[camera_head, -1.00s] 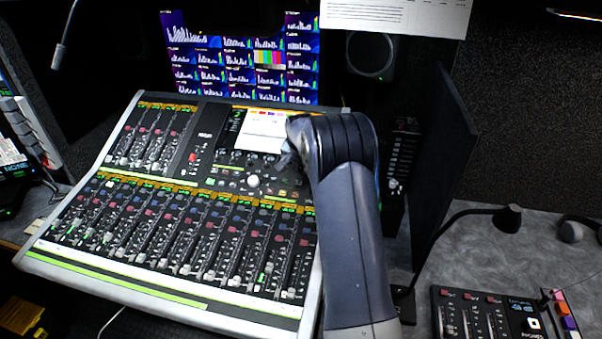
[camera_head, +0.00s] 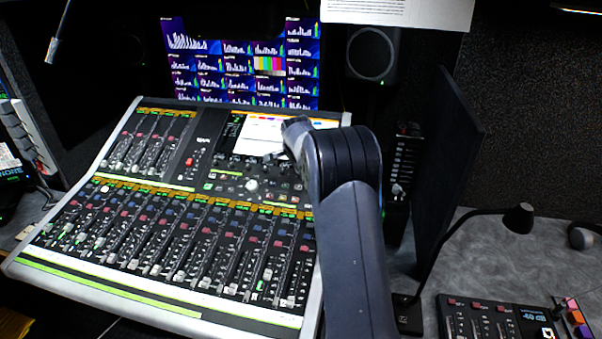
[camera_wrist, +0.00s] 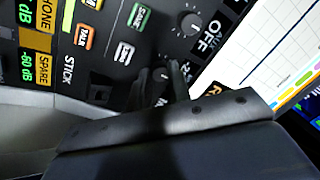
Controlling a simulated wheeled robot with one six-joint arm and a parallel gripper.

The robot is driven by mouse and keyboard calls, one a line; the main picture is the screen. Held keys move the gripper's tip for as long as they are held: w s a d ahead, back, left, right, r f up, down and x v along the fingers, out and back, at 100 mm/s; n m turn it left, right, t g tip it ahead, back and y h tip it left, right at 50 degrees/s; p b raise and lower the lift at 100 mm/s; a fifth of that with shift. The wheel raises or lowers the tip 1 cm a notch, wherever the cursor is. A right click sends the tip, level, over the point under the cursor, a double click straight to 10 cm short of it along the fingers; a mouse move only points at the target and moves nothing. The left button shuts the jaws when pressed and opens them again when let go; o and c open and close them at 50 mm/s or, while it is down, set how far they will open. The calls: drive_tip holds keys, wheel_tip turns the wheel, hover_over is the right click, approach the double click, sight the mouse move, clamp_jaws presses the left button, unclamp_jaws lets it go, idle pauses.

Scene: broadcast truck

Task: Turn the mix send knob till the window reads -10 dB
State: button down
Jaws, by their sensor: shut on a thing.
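In the wrist view my gripper (camera_wrist: 164,88) is shut on a small dark knob (camera_wrist: 161,74) on the console panel. Part of a label beginning with "M" shows beside the knob, but the fingers cover the rest. I take it to be the mix send knob, though I cannot read its full name. In the head view my arm hides the fingers and knob, at the upper right of the mixing console (camera_head: 312,300).
Another knob (camera_wrist: 190,23) stands close by, beside the "OFF" lettering. A white screen or sheet (camera_head: 262,137) lies next to my wrist. Several faders cover the console's lower part.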

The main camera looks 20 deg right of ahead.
idle(0.3)
drive_tip(key=c, duration=1.3)
unclamp_jaws()
drive_tip(key=shift+r, duration=0.1)
drive_tip(key=v, duration=1)
drive_tip(key=shift+s+a+r+b, duration=0.15)
drive_tip(key=shift+s+r+b, duration=0.05)
drive_tip(key=shift+r+b, duration=0.15)
drive_tip(key=shift+f, duration=0.15)
drive_tip(key=p+x, duration=0.1)
drive_tip(key=x, duration=0.9)
drive_tip(key=shift+w+f, duration=0.25)
drive_tip(key=shift+f, duration=0.05)
